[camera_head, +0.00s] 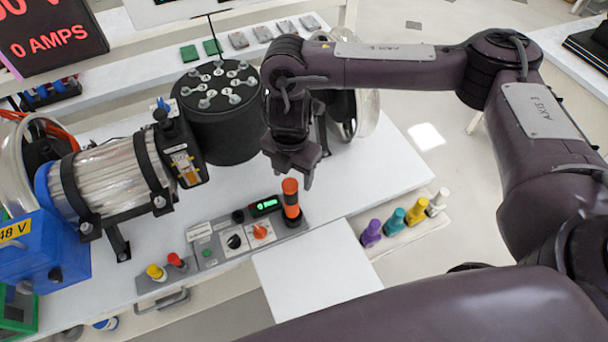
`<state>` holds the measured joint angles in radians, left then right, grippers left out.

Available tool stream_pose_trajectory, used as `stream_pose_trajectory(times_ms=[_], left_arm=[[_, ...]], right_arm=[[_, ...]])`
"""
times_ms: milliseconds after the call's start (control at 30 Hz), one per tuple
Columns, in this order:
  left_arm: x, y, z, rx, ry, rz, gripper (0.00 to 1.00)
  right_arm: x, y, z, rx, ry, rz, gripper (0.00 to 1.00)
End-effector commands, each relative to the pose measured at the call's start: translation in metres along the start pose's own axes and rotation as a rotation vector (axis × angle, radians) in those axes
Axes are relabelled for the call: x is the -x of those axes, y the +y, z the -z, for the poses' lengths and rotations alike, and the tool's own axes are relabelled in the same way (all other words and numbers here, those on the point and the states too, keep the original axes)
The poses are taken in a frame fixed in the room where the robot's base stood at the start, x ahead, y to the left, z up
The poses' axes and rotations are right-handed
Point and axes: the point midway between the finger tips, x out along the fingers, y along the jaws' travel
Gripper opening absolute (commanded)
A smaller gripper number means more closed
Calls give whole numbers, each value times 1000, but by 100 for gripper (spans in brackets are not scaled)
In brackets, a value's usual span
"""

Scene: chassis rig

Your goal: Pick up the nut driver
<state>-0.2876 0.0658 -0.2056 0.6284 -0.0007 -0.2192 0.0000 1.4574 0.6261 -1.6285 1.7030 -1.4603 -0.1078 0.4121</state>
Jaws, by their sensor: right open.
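An upright orange handle with a black band (290,200), which looks like the nut driver, stands in a dark base at the right end of the grey control panel. My right gripper (291,172) hangs from the dark arm just above and behind the handle in the picture. It points downward, is open and holds nothing that I can see. I cannot tell the exact gap between its fingers and the handle top. The driver's lower end is hidden in its base. My left gripper is not in view.
A clear-walled cylinder (110,178) in black clamps is at left. The control panel (235,238) has knobs and a green display. Several coloured pegs (396,222) stand at right. The white table (375,165) is clear right of the gripper.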

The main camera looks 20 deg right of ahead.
Motion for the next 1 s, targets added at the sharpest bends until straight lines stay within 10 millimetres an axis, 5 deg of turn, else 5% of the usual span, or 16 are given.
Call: stream_pose_trajectory(times_ms=[467, 700, 1000], left_arm=[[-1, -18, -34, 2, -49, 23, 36], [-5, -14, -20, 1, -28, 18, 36], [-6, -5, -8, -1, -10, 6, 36]], right_arm=[[-45, 2, 3, -1, 4, 3, 59], [-75, 4, 4, 0, 3, 1, 59], [-78, 5, 3, 1, 1, -1, 59]])
